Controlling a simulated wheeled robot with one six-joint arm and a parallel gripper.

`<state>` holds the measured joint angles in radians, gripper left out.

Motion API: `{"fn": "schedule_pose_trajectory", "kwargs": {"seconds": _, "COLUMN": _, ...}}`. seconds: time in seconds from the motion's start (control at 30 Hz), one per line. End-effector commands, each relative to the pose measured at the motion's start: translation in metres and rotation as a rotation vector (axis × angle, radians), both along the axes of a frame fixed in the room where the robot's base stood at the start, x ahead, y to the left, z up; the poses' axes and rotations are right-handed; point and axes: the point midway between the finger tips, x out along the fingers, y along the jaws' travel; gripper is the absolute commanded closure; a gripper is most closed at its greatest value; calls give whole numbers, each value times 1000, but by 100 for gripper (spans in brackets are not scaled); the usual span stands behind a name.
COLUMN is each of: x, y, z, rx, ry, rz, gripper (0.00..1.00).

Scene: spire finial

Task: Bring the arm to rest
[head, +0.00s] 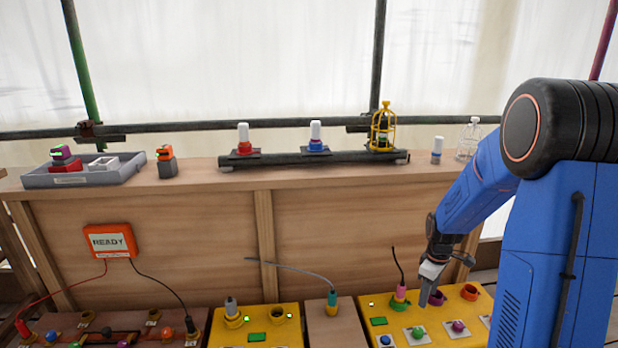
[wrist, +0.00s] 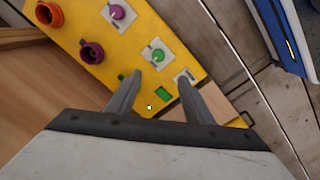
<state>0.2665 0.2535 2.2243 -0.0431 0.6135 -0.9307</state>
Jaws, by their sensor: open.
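My arm reaches down from the right in the head view. My gripper (head: 427,297) points down over the right yellow panel (head: 458,307), close to its purple socket (head: 437,299). In the wrist view my gripper (wrist: 160,78) has its two fingers apart with nothing held between them. The yellow panel also shows there (wrist: 120,50), with a purple socket (wrist: 92,52), an orange socket (wrist: 49,15), a purple button (wrist: 118,12) and a green button (wrist: 157,54). The exact gap between the fingertips and the panel cannot be told.
A pink plug (head: 401,292) with a black cable stands left of my gripper in a green socket. A teal plug (head: 332,302) stands further left. The back ledge holds a grey tray (head: 95,180), a dark rail (head: 290,160) with capped pieces, and a yellow cage (head: 383,130).

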Motion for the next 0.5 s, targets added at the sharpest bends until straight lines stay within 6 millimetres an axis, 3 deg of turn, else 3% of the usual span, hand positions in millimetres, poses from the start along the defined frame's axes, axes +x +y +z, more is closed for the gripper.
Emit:
{"fn": "schedule_pose_trajectory", "kwargs": {"seconds": 0.2, "x": -23, "y": 25, "z": 53, "rx": -3, "ry": -54, "rz": -79, "gripper": 53}}
{"fn": "schedule_pose_trajectory", "kwargs": {"seconds": 0.5, "x": -69, "y": 60, "z": 118, "rx": 8, "ry": -128, "rz": -209, "gripper": 53}}
